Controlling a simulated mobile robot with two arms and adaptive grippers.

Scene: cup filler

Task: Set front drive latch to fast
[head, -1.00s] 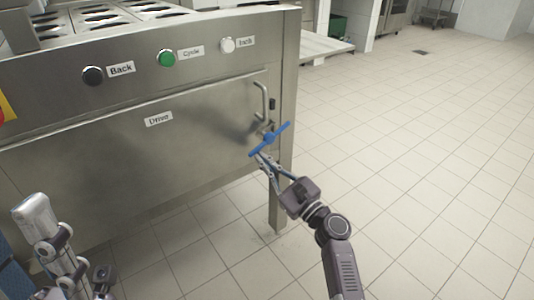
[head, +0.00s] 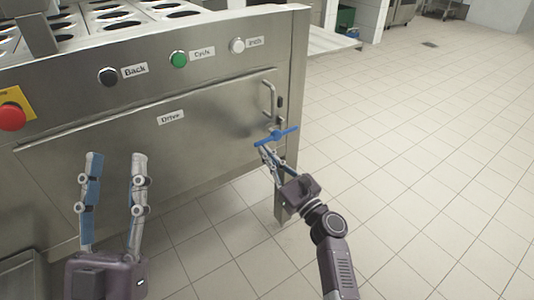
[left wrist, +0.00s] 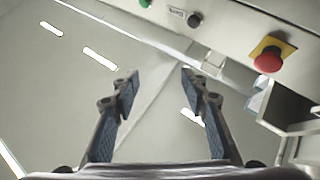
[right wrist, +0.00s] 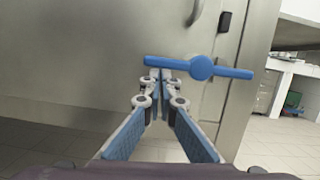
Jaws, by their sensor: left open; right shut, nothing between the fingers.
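The blue latch (head: 277,136) is a bar with a round hub at the right edge of the "Drive" panel (head: 150,135), below a metal handle (head: 268,99). In the head view its bar slants slightly up to the right. In the right wrist view the latch (right wrist: 201,68) lies nearly level. My right gripper (head: 264,151) is shut and empty, its tips at the left part of the bar; I cannot tell if they touch it. My left gripper (head: 115,158) is open and empty, upright in front of the panel's left part.
Above the panel are a black Back button (head: 107,77), a green Cycle button (head: 179,59), a white button (head: 237,45) and a red emergency button (head: 12,117). The tiled floor (head: 430,160) to the right is clear.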

